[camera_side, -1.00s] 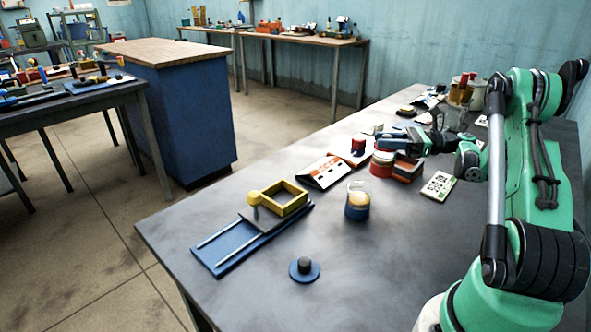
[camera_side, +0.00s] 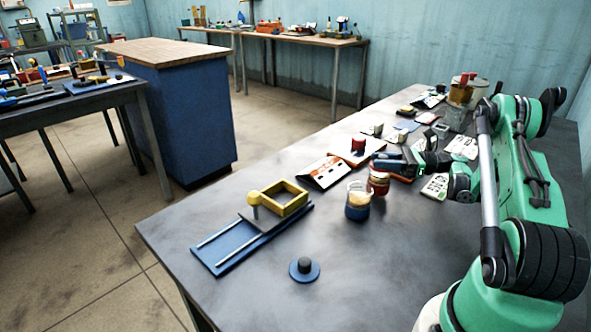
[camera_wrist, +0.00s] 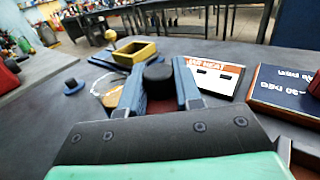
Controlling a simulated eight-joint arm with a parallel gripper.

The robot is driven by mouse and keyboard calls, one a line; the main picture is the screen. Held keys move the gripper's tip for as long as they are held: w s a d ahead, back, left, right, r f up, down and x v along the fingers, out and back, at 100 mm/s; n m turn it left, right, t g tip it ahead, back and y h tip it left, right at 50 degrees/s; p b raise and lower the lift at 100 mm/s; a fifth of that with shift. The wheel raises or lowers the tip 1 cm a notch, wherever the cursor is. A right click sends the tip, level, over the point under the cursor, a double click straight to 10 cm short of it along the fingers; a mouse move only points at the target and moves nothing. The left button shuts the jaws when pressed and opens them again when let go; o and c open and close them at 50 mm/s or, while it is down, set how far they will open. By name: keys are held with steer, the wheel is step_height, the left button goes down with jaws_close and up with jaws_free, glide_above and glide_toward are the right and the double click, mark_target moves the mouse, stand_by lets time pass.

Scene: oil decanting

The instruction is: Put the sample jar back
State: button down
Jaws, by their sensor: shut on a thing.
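My gripper (camera_wrist: 160,85) is shut on a small jar, whose round black top (camera_wrist: 158,76) shows between the blue fingers with dark red below it. In the side view the held jar (camera_side: 378,183) looks red with a pale band, and my gripper (camera_side: 385,164) comes to it from the right. I cannot tell whether its base touches the table. A glass vessel (camera_side: 357,205) with a blue lower part and yellowish contents stands close in front of it, overlapping it in that view. In the wrist view this vessel (camera_wrist: 112,97) is partly hidden behind the left finger.
A blue slide base (camera_side: 225,255) with a yellow square frame (camera_side: 288,207) lies to the left. A blue disc with a black knob (camera_side: 304,269) is near the front. An orange-and-white card (camera_side: 326,171) and another red piece (camera_side: 358,144) lie behind.

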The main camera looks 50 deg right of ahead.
steer(key=shift+f, duration=0.55)
steer(key=c, duration=0.5)
jaws_free()
step_height(320, 180, up, 20)
steer(key=w+a+f+n+g+h, duration=0.25)
steer(key=a+n, duration=0.25)
steer(key=a, duration=0.3)
steer(key=w+a+f+n+g+h, duration=0.1)
steer(key=w+a+f+n+g, duration=0.15)
steer(key=a+n+g, duration=0.4)
steer(key=s+a+f+n+h, duration=0.2)
steer(key=a+n, duration=0.1)
steer(key=n, duration=0.2)
steer(key=s+a+f+n+t+h, duration=0.1)
steer(key=s+a+f+n+h, duration=0.1)
steer(key=n, duration=0.3)
steer(key=s+a+f+n+h, duration=0.2)
steer(key=a+n+h, duration=0.1)
steer(key=a+n, duration=0.2)
steer(key=shift+s+f+n+t, duration=0.25)
steer(key=shift+s+f+t, duration=0.05)
steer(key=shift+s+f, duration=0.1)
